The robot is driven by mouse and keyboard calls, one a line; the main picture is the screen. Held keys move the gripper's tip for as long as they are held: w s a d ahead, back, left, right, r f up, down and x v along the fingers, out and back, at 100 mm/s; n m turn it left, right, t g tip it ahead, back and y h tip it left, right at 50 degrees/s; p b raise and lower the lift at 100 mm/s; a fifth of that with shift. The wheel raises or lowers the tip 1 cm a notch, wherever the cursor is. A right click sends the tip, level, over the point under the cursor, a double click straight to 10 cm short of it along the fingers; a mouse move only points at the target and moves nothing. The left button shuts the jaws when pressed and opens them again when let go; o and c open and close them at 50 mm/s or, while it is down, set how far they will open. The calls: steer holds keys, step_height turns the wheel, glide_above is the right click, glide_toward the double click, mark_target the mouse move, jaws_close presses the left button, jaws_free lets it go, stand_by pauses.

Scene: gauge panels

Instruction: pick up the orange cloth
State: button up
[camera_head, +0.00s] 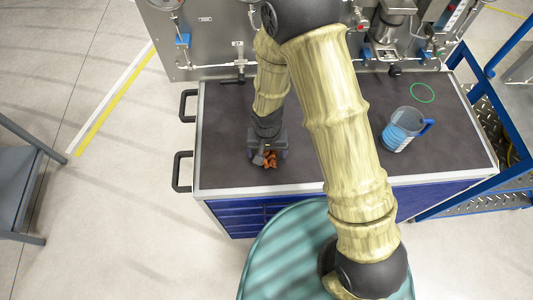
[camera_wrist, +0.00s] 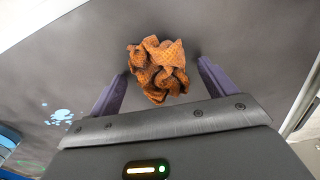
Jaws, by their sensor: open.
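The orange cloth (camera_wrist: 158,68) is a crumpled bundle on the dark bench top (camera_head: 225,110). In the wrist view it lies between my gripper's two purple fingers, nearer the fingertips, with a gap on each side. In the head view the cloth (camera_head: 268,159) shows partly, near the bench's front left, with my gripper (camera_head: 264,160) over it and hiding some of it. My gripper (camera_wrist: 160,72) is open, and its fingers are spread on either side of the cloth. I cannot tell whether the fingertips touch the bench.
A clear jug with blue liquid (camera_head: 400,130) and a green ring (camera_head: 422,92) are on the bench's right side. The steel gauge panel (camera_head: 215,45) stands behind. Black handles (camera_head: 182,172) stick out at the left edge. Bare bench lies left of my gripper.

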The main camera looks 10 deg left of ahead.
mark_target(267, 152)
steer(key=c, duration=1.1)
step_height(267, 152, up, 10)
steer(key=b, duration=0.1)
steer(key=shift+b, duration=0.35)
